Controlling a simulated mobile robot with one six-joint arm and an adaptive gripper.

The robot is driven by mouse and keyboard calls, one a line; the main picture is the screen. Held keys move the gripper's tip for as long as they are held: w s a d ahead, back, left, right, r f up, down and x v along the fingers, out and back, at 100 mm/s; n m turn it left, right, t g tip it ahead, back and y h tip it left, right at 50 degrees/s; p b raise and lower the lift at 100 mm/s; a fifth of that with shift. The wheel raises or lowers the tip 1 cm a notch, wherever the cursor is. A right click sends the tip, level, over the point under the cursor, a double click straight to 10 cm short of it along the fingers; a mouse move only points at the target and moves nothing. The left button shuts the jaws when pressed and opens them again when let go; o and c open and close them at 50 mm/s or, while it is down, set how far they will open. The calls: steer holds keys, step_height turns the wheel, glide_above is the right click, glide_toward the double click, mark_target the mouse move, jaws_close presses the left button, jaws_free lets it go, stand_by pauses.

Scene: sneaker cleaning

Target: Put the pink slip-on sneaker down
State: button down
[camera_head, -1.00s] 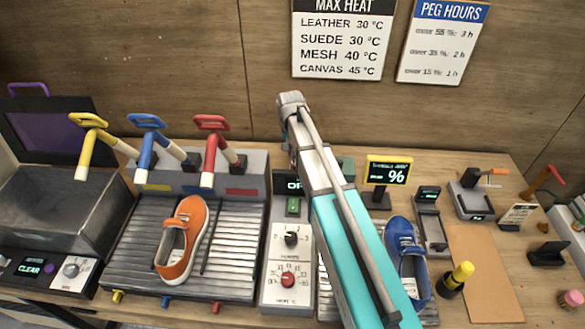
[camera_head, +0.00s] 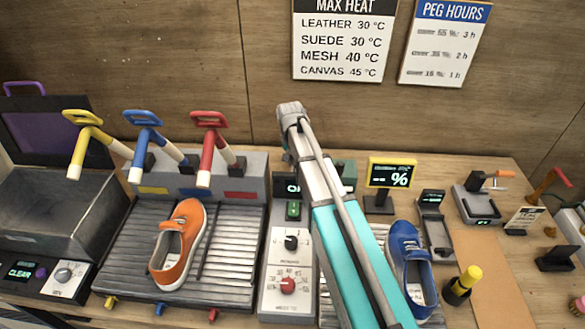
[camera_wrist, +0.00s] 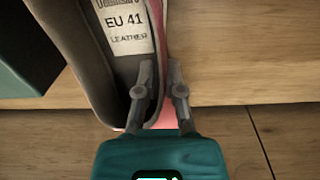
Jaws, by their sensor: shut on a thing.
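The pink slip-on sneaker (camera_wrist: 122,70) shows close up in the wrist view, with a dark grey inside, a pink edge and a label reading EU 41 and LEATHER. My gripper (camera_wrist: 161,72) is shut on the sneaker's side wall, one finger inside the shoe and the other outside. Most of the shoe runs out of the top of the wrist view. In the head view I make out neither the pink sneaker nor my gripper. My arm stands in the middle there.
An orange sneaker (camera_head: 181,240) lies on the ribbed rack (camera_head: 232,255) at left. A blue sneaker (camera_head: 412,265) stands right of my arm. The control panel (camera_head: 291,262) lies between. A yellow-capped holder (camera_head: 461,284) stands beside the bare tan mat (camera_head: 492,280).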

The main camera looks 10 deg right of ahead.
steer(key=shift+f+b, duration=1.1)
steer(key=shift+f, duration=0.3)
steer(key=c, duration=0.8)
jaws_free()
steer(key=shift+o, duration=0.2)
steer(key=shift+r, duration=0.15)
step_height(320, 180, up, 12)
steer(key=p, duration=1.2)
steer(key=shift+a, duration=0.3)
steer(key=shift+o, duration=0.2)
